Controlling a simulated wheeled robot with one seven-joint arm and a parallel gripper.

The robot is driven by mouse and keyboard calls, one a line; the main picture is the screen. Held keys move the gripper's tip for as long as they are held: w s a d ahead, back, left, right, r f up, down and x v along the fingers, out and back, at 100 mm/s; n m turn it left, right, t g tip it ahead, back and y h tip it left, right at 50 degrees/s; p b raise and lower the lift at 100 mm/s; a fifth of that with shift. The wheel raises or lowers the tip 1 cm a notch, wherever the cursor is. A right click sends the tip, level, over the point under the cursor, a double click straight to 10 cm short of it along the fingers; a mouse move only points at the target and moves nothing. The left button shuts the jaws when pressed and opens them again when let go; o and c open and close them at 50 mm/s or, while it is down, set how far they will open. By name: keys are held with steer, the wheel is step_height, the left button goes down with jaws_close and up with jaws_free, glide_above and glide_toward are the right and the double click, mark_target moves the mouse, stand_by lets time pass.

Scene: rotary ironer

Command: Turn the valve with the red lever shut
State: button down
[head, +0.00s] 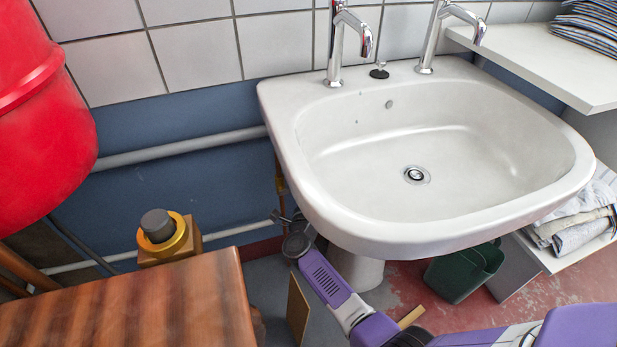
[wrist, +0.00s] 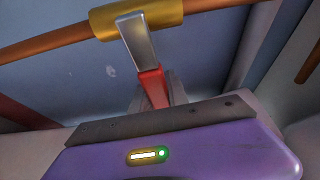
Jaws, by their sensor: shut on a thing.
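The valve (wrist: 160,14) is a brass body on a copper pipe, at the top of the wrist view. Its lever has a bare metal part (wrist: 137,38) and a red sleeve (wrist: 153,88). The lever stands out from the valve, roughly across the pipe. My gripper (wrist: 158,100) is shut on the red sleeve; its grey fingers show dimly on either side. In the head view my gripper (head: 284,222) is under the left edge of the sink, beside the wall. The valve and lever cannot be made out clearly there.
The white sink (head: 380,236) overhangs my gripper, with its pedestal (head: 357,270) just to the right. The copper pipe (wrist: 45,48) crosses the wrist view. A wooden table (head: 130,310) stands at left, a green bin (head: 465,272) and shelves (head: 545,250) at right.

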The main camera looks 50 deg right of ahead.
steer(key=shift+f, duration=0.1)
steer(key=c, duration=1.3)
jaws_free()
steer(key=shift+p+v, duration=1.4)
steer(key=shift+v, duration=2.5)
